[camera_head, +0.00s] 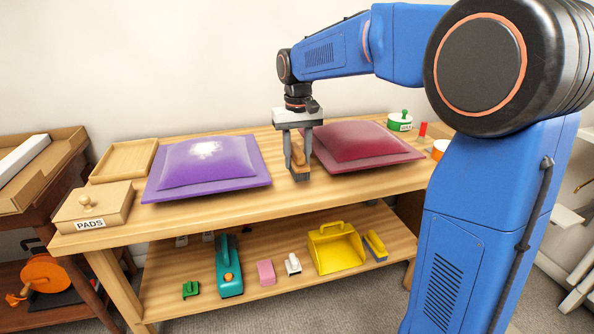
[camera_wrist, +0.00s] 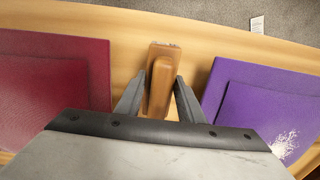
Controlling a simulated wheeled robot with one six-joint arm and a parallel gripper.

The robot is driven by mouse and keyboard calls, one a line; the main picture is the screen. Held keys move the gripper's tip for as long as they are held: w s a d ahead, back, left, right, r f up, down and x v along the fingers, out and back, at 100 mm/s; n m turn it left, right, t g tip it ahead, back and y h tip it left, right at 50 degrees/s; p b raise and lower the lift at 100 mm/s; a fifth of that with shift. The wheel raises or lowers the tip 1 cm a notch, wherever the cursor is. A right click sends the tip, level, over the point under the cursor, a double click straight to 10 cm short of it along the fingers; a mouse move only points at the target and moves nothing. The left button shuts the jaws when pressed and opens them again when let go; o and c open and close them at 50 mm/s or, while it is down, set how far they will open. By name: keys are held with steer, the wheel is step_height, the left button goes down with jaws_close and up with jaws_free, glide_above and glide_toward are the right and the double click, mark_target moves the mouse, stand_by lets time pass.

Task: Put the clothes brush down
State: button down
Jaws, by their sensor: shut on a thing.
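The clothes brush (camera_head: 298,162) is a small wooden block with a raised handle. My gripper (camera_head: 297,152) points down and is shut on it, between the purple cushion and the red cushion near the table's front. In the wrist view the brush (camera_wrist: 160,80) sits between the two fingers of my gripper (camera_wrist: 158,97). The brush is at or just above the wooden table top (camera_head: 210,215); I cannot tell whether it touches.
The purple cushion (camera_head: 185,172) has a white powdery patch on top. The red cushion (camera_head: 350,142) lies right. A PADS box (camera_head: 112,205), a wooden tray (camera_head: 125,161) and a green-labelled tub (camera_head: 400,122) stand on the table. The lower shelf holds a yellow dustpan (camera_head: 335,252) and other tools.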

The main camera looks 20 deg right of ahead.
steer(key=shift+f, duration=2.1)
steer(key=c, duration=1.2)
jaws_free()
steer(key=shift+f, duration=0.15)
